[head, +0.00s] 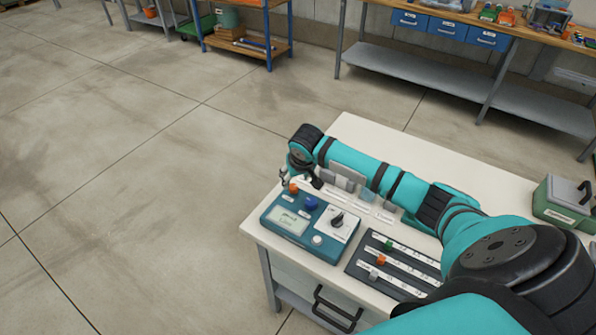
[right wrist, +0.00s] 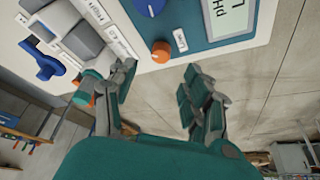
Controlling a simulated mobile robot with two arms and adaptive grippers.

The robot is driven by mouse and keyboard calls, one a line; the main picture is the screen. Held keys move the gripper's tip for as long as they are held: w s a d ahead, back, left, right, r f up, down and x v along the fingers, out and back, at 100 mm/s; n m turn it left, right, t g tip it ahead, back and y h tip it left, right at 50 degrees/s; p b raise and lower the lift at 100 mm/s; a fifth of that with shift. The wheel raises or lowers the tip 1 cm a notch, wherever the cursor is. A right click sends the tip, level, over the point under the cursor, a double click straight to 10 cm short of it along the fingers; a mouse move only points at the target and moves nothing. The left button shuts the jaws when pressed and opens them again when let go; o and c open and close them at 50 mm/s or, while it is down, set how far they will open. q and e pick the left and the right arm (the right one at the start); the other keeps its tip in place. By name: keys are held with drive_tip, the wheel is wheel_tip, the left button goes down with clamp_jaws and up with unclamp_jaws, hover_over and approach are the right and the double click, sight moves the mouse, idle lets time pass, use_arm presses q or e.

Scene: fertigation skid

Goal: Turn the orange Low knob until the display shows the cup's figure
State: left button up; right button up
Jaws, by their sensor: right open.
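The orange knob (head: 293,188) sits at the back left of a teal control box (head: 268,217), beside the display (head: 289,221). In the right wrist view the orange knob (right wrist: 161,51) lies just beyond the gap between my fingers. The display (right wrist: 230,14) there is cut off by the frame edge, showing "pH" and part of a figure, seemingly a 7. My right gripper (right wrist: 162,85) is open and empty, apart from the knob; in the head view it (head: 298,178) hangs by the box's back edge. The cup's figure is not readable. My left gripper is out of view.
A blue knob (head: 311,203), a black selector (head: 338,220) and a white button (head: 317,240) share the box. A slider panel (head: 395,265) lies to its right. Small clear containers (head: 366,193) stand behind, near my arm. A green case (head: 565,203) stands at the right.

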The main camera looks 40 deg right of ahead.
drive_tip(key=v, duration=0.5)
idle(0.4)
